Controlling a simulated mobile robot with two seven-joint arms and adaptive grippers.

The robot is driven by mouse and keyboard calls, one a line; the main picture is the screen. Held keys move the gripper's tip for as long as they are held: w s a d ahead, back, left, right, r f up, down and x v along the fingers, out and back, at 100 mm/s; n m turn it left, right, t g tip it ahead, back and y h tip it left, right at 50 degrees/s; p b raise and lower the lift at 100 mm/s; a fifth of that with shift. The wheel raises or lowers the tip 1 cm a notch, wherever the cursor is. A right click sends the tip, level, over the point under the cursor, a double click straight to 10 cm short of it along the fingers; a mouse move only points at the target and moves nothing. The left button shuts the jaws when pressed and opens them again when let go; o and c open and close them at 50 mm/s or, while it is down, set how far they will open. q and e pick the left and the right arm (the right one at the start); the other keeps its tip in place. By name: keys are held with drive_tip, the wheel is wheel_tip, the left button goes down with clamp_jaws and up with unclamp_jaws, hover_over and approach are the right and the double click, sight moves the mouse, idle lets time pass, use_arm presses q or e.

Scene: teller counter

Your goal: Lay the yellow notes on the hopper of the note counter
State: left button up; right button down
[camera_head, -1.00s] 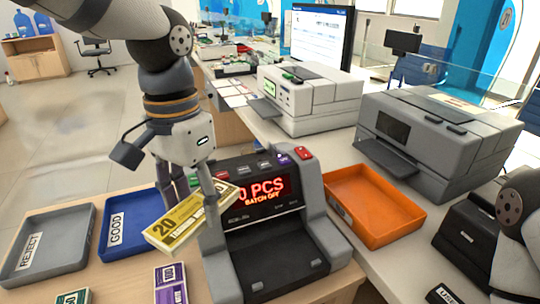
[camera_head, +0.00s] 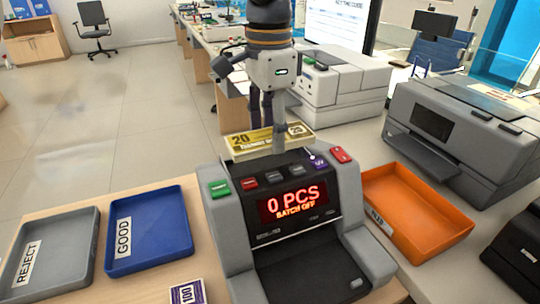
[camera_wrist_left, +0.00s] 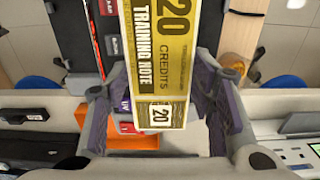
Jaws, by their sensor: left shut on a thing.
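The yellow notes (camera_head: 248,143), a banded bundle marked 20, are in my left gripper (camera_head: 268,146). They are held roughly level above the back edge of the note counter (camera_head: 352,205). In the left wrist view the notes (camera_wrist_left: 160,65) lie lengthwise between the two fingers of my left gripper (camera_wrist_left: 163,112). The note counter is grey and black, with a red display reading 0 PCS, BATCH OFF. The hopper at its top back is largely hidden behind the notes and buttons, and I cannot tell whether the notes touch it. My right gripper is out of view.
A blue GOOD tray (camera_head: 150,262) and a grey REJECT tray (camera_head: 88,262) lie left of the counter. An orange tray (camera_head: 452,243) lies to its right. Purple notes (camera_head: 187,292) are at the front. Grey machines (camera_head: 465,125) stand behind right.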

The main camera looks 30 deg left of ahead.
use_arm(q)
drive_tip(key=w+f, duration=0.1)
drive_tip(key=w+a+f, duration=0.1)
drive_tip(key=f, duration=0.1)
drive_tip(key=w+a+f, duration=0.1)
drive_tip(key=f, duration=0.1)
drive_tip(key=shift+a+b, duration=0.1)
drive_tip(key=shift+b, duration=0.2)
drive_tip(key=f, duration=0.3)
drive_tip(key=shift+w+a+f, duration=0.15)
drive_tip(key=shift+a+f, duration=0.05)
drive_tip(key=shift+f, duration=0.15)
drive_tip(key=o, duration=1.1)
drive_tip(key=shift+f, duration=0.1)
drive_tip(key=shift+o, duration=0.2)
wheel_tip(320, 180, up, 12)
hover_over(266, 142)
drive_tip(key=w+a, duration=0.3)
drive_tip(key=w, duration=0.2)
drive_tip(key=shift+w+d+r, duration=0.1)
drive_tip(key=shift+w+r, duration=0.05)
drive_tip(key=shift+r, duration=0.05)
